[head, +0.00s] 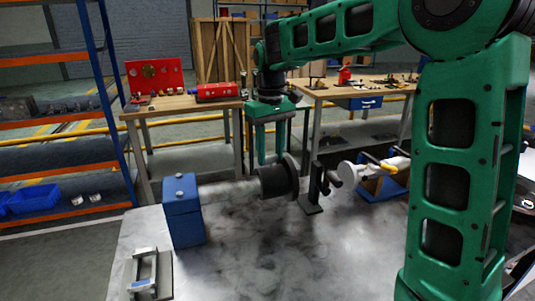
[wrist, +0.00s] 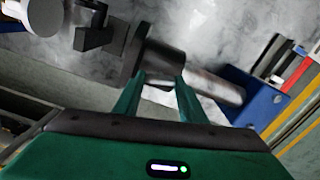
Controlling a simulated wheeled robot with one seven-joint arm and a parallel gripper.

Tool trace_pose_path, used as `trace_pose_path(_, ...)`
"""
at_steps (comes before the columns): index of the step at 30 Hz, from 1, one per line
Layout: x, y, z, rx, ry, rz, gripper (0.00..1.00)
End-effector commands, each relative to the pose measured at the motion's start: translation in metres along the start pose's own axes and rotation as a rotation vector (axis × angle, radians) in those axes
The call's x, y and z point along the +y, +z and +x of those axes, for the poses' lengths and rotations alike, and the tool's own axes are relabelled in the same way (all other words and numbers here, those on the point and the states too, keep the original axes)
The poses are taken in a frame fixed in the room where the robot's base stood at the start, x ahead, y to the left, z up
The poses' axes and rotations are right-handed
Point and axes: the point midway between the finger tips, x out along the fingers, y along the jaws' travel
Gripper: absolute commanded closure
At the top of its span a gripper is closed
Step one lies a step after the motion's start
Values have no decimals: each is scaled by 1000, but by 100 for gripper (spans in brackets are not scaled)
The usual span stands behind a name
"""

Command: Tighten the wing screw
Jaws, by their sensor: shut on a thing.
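My gripper (head: 268,163) points straight down with its green fingertips at the top of a dark cylindrical hub (head: 273,182). In the wrist view its two fingers (wrist: 160,78) stand a little apart along the hub's length, against the hub (wrist: 166,57). The wing screw itself cannot be made out; the small thing between the fingertips blends with the dark hub. My gripper appears shut on it. The hub joins a wide dark disc (head: 292,173) on its right and a pale shaft (head: 225,190) on its left.
A blue block (head: 183,212) bears the shaft's left end. A black stand (head: 311,195) and a white cylindrical part (head: 349,173) are to the right. A metal handled piece (head: 150,272) lies front left. The grey tabletop is clear in front.

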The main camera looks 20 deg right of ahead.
Motion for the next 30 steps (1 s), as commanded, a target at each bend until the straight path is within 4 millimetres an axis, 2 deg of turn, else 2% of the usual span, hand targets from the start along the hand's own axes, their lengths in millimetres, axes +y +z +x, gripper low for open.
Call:
trace_pose_path(12, 1, -2, -2, 7, 1, 193, 85)
trace_pose_path(28, 1, -2, -2, 9, 1, 217, 85)
trace_pose_path(29, 1, -2, -2, 9, 1, 217, 55)
trace_pose_path(30, 1, -2, -2, 9, 1, 217, 46)
